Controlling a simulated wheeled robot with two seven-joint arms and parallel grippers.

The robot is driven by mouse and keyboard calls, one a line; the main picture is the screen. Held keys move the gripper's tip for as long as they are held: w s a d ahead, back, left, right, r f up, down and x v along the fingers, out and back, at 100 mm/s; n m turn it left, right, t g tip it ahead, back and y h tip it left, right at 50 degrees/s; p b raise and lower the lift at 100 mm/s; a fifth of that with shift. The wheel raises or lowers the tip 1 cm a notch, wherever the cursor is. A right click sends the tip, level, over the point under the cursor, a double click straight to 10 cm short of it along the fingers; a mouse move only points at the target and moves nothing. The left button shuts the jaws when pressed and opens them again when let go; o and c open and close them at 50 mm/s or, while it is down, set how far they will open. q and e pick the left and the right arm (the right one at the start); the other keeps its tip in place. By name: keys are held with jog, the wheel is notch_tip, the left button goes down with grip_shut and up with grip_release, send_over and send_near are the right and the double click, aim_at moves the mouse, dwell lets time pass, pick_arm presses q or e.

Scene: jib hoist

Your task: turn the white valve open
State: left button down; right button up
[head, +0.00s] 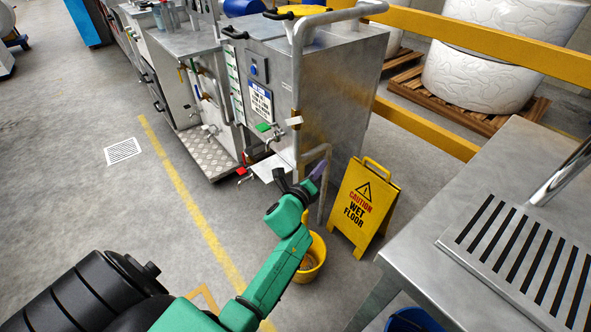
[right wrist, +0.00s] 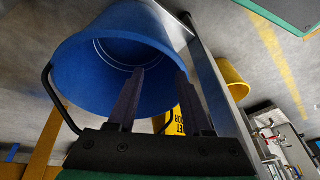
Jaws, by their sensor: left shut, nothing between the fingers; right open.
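The white valve's lever (head: 293,121) is small and sits near the front right corner of the grey metal cabinet (head: 335,85) in the head view. A green-handled valve (head: 263,127) is to its left, and a red-handled one (head: 241,171) is lower. My left gripper (head: 319,170) is shut and empty, below and right of the white lever and apart from it in the picture. It partly covers a grey bent tube at the cabinet's corner. My right gripper (right wrist: 160,75) is open, its two dark fingers in front of a blue bucket (right wrist: 110,50) in the right wrist view.
A yellow bucket (head: 312,262) stands on the floor beyond my left forearm. A yellow wet-floor sign (head: 362,205) stands beside it. A metal table (head: 500,180) with a slotted grate fills the right side. Yellow rails (head: 440,130) run behind. Open floor lies left.

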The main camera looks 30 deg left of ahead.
aim_at(294, 121)
pick_arm(q)
jog(key=s+a+r+m+t+h+b, duration=0.2)
jog(key=s+a+m+t+b, duration=0.3)
jog(key=s+b, duration=0.45)
pick_arm(e)
jog(key=shift+g, duration=0.5)
jog(key=p+v, duration=0.1)
jog(key=v, duration=0.1)
jog(key=d+p+v, duration=0.1)
jog(key=p+v, duration=0.1)
jog(key=shift+s, duration=0.2)
pick_arm(q)
jog(key=w+a+r+n, duration=0.1)
jog(key=w+a+r, duration=0.1)
jog(key=w+r, duration=0.5)
jog(key=shift+w+a+r+h, duration=0.3)
jog(key=shift+w+a+r, duration=0.05)
jog(key=shift+w, duration=0.25)
pick_arm(e)
jog(key=shift+f, duration=0.1)
jog(key=shift+d, duration=0.1)
